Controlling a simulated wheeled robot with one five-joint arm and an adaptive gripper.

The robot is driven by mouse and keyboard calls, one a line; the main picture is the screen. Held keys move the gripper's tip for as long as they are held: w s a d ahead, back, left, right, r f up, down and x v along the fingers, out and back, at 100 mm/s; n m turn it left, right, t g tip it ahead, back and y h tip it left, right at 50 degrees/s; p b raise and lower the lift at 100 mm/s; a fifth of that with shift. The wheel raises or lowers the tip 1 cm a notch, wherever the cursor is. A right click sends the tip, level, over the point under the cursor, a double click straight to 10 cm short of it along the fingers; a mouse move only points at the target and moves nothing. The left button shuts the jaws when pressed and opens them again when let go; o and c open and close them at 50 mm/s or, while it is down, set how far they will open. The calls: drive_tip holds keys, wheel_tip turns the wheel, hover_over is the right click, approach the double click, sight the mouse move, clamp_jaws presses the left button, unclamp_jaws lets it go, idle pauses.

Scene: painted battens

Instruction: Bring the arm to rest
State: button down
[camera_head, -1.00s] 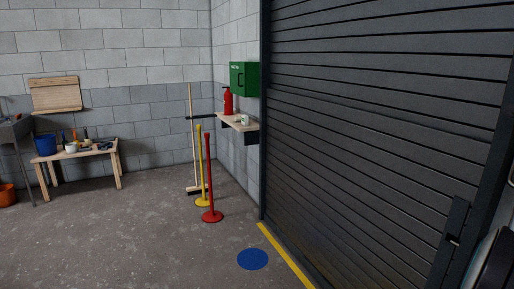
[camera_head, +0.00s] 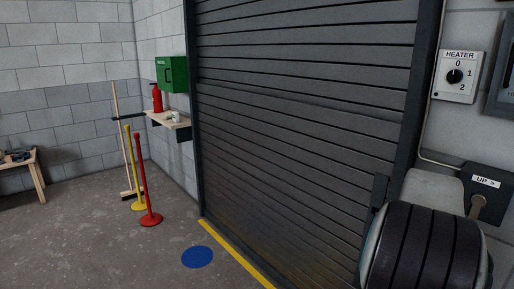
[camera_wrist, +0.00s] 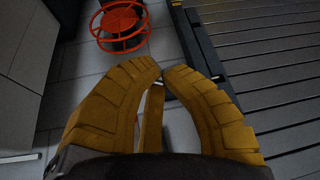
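My gripper (camera_wrist: 162,74) shows in the wrist view, with its thick mustard-yellow fingers curved inward and their tips almost meeting. A narrow strip of similar colour shows between the fingers; I cannot tell whether it is part of the gripper. No object is clearly held. A dark ribbed rounded part with a grey piece behind it, which looks like my arm, is at the lower right of the head view. The gripper itself is not visible there.
A grey slatted shutter (camera_head: 290,130) fills the middle. At right are a heater switch (camera_head: 456,77) and an "UP" box (camera_head: 487,183). Red (camera_head: 144,185) and yellow (camera_head: 134,170) posts stand left, near a wall shelf (camera_head: 168,120). A red-orange round frame (camera_wrist: 120,22) shows in the wrist view.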

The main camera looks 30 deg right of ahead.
drive_tip(key=s+a+f+n+y+p, duration=0.1)
drive_tip(key=a+n, duration=0.1)
drive_tip(key=a, duration=0.7)
drive_tip(key=a+f+n+g+y+p, duration=0.1)
drive_tip(key=a+n+y, duration=0.15)
drive_tip(key=a, duration=0.65)
drive_tip(key=s+a+f+n+y+p, duration=0.1)
drive_tip(key=a+n+p, duration=0.15)
drive_tip(key=a, duration=0.75)
drive_tip(key=a+r+n+t+p, duration=0.1)
drive_tip(key=a+r+n, duration=0.2)
drive_tip(key=a, duration=0.3)
drive_tip(key=a+r+n+t+p, duration=0.1)
drive_tip(key=a+r+n+p, duration=0.1)
drive_tip(key=a, duration=0.4)
drive_tip(key=shift+w+a+r+n, duration=0.25)
drive_tip(key=shift+r+n, duration=0.5)
drive_tip(key=shift+n, duration=0.35)
